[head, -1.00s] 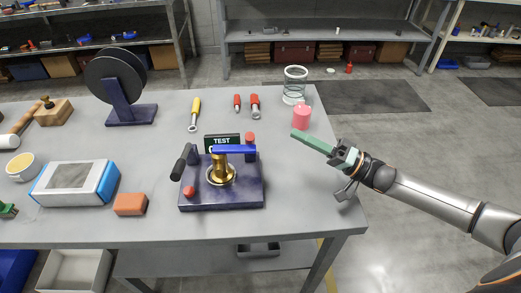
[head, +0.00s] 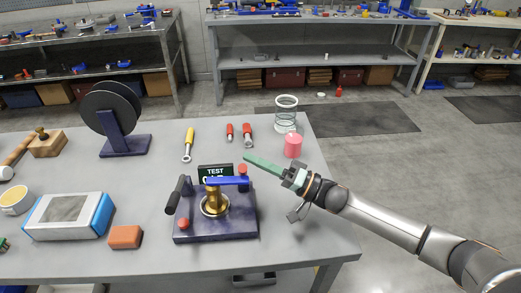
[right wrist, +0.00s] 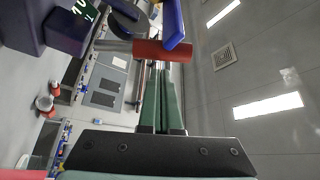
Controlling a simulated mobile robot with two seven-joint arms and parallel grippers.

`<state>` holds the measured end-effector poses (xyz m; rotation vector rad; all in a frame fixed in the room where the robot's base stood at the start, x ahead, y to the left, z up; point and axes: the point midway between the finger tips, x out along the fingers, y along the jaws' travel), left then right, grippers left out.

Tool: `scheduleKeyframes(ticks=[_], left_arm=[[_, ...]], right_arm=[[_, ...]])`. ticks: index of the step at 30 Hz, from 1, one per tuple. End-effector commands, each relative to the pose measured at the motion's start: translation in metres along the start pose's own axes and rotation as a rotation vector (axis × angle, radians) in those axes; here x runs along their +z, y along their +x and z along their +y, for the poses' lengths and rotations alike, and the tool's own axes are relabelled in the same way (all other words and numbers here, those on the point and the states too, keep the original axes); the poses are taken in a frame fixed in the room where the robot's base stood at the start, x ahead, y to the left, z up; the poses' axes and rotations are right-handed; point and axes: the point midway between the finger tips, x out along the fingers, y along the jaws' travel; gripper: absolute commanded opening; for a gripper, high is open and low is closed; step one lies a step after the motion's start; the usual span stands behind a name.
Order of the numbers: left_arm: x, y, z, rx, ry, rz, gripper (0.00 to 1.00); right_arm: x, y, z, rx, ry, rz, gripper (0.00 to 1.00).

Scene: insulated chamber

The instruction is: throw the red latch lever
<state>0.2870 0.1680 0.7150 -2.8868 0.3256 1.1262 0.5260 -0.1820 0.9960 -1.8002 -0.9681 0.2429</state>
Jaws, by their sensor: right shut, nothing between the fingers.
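The test fixture has a dark base (head: 190,236) on the table. A brass valve (head: 214,203) with a blue handle (head: 228,181) stands in its middle. A red-tipped lever (head: 243,169) stands at the fixture's back right; in the right wrist view, its red grip (right wrist: 162,51) lies just beyond my fingertips, beside the blue handle (right wrist: 172,22). My right gripper (head: 248,158) has long green fingers, shut and empty, pointing left near the red grip. I cannot tell whether they touch it. The fingers also show in the right wrist view (right wrist: 161,80). My left gripper is out of view.
A black-handled lever (head: 175,196) and a red button (head: 184,223) are on the fixture's left. A TEST sign (head: 215,173) stands behind the valve. A pink cylinder (head: 293,146) and a wire-like glass jar (head: 286,113) stand near the table's right edge.

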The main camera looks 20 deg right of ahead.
Motion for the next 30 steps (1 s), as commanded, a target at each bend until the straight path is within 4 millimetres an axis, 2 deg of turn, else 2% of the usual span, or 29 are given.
scheduleKeyframes(ticks=[4, 16, 24, 30], left_arm=[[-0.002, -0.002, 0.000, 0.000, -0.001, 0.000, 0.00], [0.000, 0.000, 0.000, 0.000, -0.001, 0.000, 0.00], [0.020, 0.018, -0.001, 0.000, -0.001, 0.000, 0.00], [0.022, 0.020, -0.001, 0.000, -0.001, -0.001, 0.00]], right_arm=[[0.008, -0.003, 0.000, 0.000, 0.001, 0.000, 0.00], [0.011, -0.004, 0.001, -0.005, -0.008, 0.000, 0.00], [0.024, -0.012, 0.004, -0.102, -0.171, 0.001, 0.00], [0.025, -0.013, -0.001, -0.130, -0.220, 0.001, 0.00]])
